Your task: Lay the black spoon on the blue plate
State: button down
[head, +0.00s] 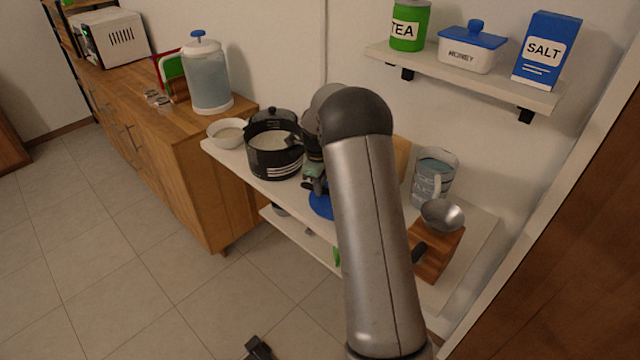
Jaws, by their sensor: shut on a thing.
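The blue plate (320,206) lies on the white table, mostly hidden behind my arm. My gripper (314,186) is just above the plate's left side, right of the black pot (276,160). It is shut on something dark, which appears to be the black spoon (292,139). A dark piece of it shows at the pot's right rim, over the pale contents. The spoon's full outline and the fingertips are too small and too covered to make out.
A white bowl (228,132) stands left of the pot. A wall shelf (470,78) with containers hangs above. My arm hides the table's middle.

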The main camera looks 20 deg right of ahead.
jog(key=shift+f, duration=0.2)
jog(key=c, duration=1.3)
grip_release()
notch_tip(320, 180, up, 12)
jog(key=f+b, duration=0.1)
jog(key=s+a+r+n, duration=0.5)
jog(key=s+a+n, duration=0.1)
jog(key=s, duration=0.2)
jog(key=s+a+f+n, duration=0.1)
jog(key=s+a+n, duration=0.2)
jog(key=s+n, duration=0.4)
jog(key=s+a+f+n, duration=0.2)
jog(key=s+n, duration=0.5)
jog(key=s, duration=0.5)
jog(key=s+a+f+n, duration=0.2)
jog(key=s+a+n, duration=0.2)
jog(key=s+n, duration=0.3)
jog(key=shift+s+a+f+n+y, duration=0.1)
jog(key=shift+s+a+n+y, duration=0.1)
jog(key=shift+s, duration=0.5)
jog(key=shift+s+a+n+y, duration=0.1)
jog(key=shift+s+n, duration=0.1)
jog(key=shift+s, duration=0.5)
